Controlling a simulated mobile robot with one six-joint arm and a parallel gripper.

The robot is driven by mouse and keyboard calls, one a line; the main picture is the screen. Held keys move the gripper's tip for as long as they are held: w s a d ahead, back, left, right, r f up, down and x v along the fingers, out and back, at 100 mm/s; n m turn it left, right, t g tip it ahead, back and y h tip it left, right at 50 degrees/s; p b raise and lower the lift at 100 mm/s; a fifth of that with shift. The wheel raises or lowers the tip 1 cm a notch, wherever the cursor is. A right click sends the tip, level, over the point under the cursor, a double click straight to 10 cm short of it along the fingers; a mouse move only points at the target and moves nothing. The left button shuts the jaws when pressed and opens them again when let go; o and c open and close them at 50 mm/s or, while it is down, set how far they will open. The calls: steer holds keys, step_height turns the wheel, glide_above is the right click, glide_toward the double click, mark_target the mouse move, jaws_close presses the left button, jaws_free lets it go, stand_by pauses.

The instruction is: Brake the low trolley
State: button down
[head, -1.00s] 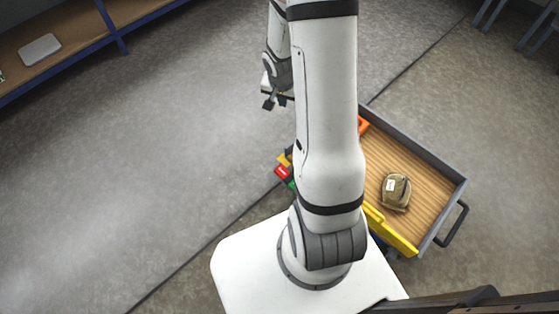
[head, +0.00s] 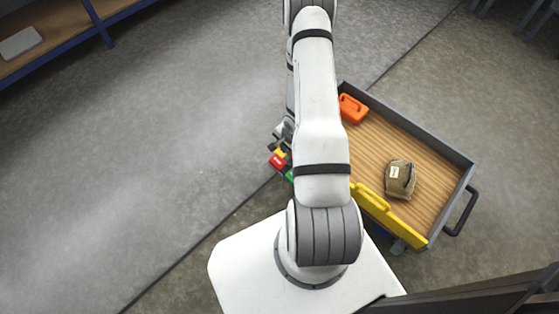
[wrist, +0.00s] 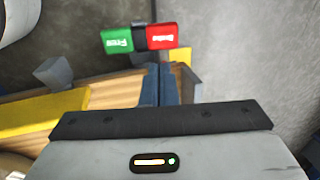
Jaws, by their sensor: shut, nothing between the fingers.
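The low trolley (head: 465,165) has a wooden deck, a grey rim and a black handle at its right end. Its rocker pedal has a red end (wrist: 163,36) marked "Brake" and a green end (wrist: 117,40) marked "Free". In the head view the red end (head: 277,161) shows just left of my arm, and the green end (head: 290,175) is partly hidden by it. My gripper (wrist: 160,72) is shut and empty, its fingertips just below the pedal in the wrist view. I cannot tell whether they touch it. In the head view the gripper is mostly hidden behind my arm.
An orange case (head: 352,108) and a khaki pouch (head: 400,179) lie on the deck. A yellow bar (head: 388,218) runs along the trolley's near side. Shelving with blue posts (head: 98,25) stands at upper left. The grey floor left of the trolley is clear.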

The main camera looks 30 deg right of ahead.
mark_target(277, 163)
steer(key=b+x, duration=0.6)
steer(key=x, duration=0.8)
steer(key=shift+b, duration=0.35)
steer(key=shift+d, duration=0.1)
steer(key=shift+r+p, duration=0.1)
steer(key=shift+p, duration=0.2)
